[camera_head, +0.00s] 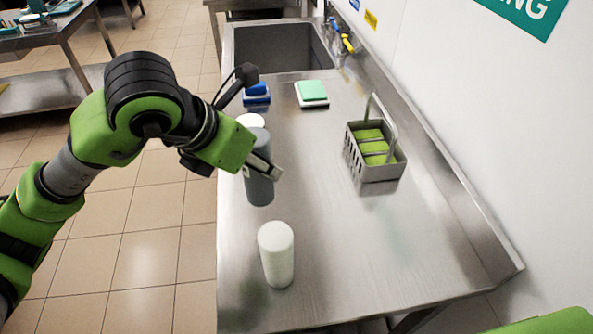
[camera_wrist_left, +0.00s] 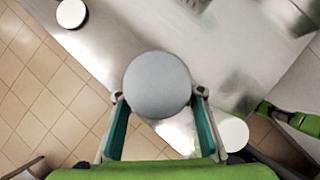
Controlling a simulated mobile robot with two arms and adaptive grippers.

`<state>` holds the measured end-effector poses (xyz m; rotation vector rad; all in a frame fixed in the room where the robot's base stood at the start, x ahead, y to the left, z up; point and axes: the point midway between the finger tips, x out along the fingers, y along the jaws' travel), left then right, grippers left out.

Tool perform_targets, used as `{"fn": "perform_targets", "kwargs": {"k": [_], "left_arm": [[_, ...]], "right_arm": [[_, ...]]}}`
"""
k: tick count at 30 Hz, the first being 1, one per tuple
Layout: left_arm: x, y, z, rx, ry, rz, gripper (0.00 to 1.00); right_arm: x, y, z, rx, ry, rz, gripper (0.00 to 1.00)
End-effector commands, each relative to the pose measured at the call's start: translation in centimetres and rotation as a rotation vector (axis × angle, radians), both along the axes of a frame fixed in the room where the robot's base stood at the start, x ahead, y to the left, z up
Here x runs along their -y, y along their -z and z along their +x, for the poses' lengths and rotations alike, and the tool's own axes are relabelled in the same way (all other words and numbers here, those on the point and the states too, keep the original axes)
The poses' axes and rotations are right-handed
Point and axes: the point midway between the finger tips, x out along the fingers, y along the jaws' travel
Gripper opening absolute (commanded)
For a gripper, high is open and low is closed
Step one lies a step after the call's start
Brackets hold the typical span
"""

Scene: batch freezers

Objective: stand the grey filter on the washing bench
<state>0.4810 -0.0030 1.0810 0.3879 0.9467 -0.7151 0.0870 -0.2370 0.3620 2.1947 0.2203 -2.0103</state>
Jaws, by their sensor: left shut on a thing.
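The grey filter (camera_head: 259,187) is an upright dark grey cylinder over the left part of the steel washing bench (camera_head: 345,245). My left gripper (camera_head: 268,172) is shut on it from the left, near its upper part. In the left wrist view, the round grey top of the filter (camera_wrist_left: 157,84) sits between the two fingers of the left gripper (camera_wrist_left: 160,98). I cannot tell whether its base touches the bench.
A white cylinder (camera_head: 276,254) stands nearer on the bench; another (camera_head: 251,121) is partly hidden behind the grey filter. A grey basket (camera_head: 376,173) with green sponges stands to the right. Blue-handled brush (camera_head: 256,94), green-white pad (camera_head: 312,93) and sink (camera_head: 283,48) are farther back.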

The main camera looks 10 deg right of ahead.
Motion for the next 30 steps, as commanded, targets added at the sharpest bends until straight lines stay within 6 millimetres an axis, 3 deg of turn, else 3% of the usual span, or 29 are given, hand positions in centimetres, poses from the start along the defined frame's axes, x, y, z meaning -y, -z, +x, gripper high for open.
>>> {"fn": "perform_targets", "kwargs": {"k": [6, 18, 29, 30], "left_arm": [[-0.1, 3.9, -0.1, -0.004, 0.000, 0.001, 0.06], [-0.1, 8.1, -0.1, -0.004, 0.002, 0.002, 0.06], [0.0, 8.8, 0.0, 0.000, 0.002, 0.000, 0.06], [-0.1, 8.7, 0.0, -0.001, 0.002, 0.002, 0.46]], "right_arm": [[-0.1, -0.9, 0.0, 0.001, 0.001, 0.001, 0.40], [-0.4, -1.7, 0.2, 0.003, 0.002, 0.005, 0.40], [-0.4, -1.3, 0.3, 0.004, 0.001, 0.004, 0.40], [-0.3, -1.5, 0.3, 0.004, 0.001, 0.004, 0.40]]}}
